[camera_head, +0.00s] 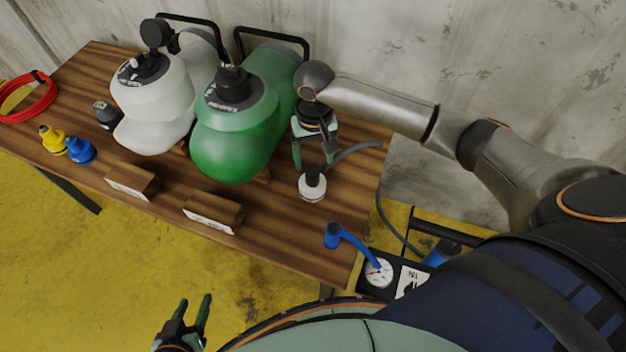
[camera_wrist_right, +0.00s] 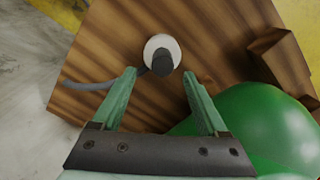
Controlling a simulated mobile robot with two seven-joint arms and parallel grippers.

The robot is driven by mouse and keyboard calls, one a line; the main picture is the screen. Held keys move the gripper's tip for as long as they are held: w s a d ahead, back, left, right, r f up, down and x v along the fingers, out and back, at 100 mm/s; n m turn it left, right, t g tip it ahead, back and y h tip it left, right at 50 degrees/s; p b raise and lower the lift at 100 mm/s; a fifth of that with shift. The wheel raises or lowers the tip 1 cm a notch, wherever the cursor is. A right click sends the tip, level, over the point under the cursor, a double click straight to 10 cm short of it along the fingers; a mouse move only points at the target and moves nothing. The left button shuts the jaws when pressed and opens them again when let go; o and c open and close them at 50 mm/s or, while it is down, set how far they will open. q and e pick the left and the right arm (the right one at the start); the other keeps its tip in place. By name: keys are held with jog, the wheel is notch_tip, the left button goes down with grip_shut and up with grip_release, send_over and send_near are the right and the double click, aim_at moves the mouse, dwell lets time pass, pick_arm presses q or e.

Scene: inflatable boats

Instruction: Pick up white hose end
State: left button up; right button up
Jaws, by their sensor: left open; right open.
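The white hose end (camera_head: 312,186) has a round white base and a black upper part, with a dark grey hose leading off it to the right. It stands on the wooden table (camera_head: 290,240) near its right side. In the right wrist view the hose end (camera_wrist_right: 161,49) lies just beyond and between the fingertips. My right gripper (camera_head: 315,166) is open above and behind it, its fingers pointing down; the right wrist view shows nothing between the fingers (camera_wrist_right: 160,80). My left gripper (camera_head: 195,303) is open and empty, low in front of the table.
A green tank (camera_head: 235,130) stands just left of my right gripper, with a white tank (camera_head: 155,100) beyond it. A blue hose end (camera_head: 333,236) and a gauge (camera_head: 378,272) are at the table's right front. Two wooden blocks (camera_head: 213,212) (camera_head: 131,182) sit along the front.

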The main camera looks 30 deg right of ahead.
aim_at(312, 170)
notch_tip(312, 170, down, 6)
jog(key=shift+w+a+r+b, duration=0.1)
jog(key=shift+a+r+b, duration=0.1)
jog(key=shift+b, duration=0.55)
grip_shut()
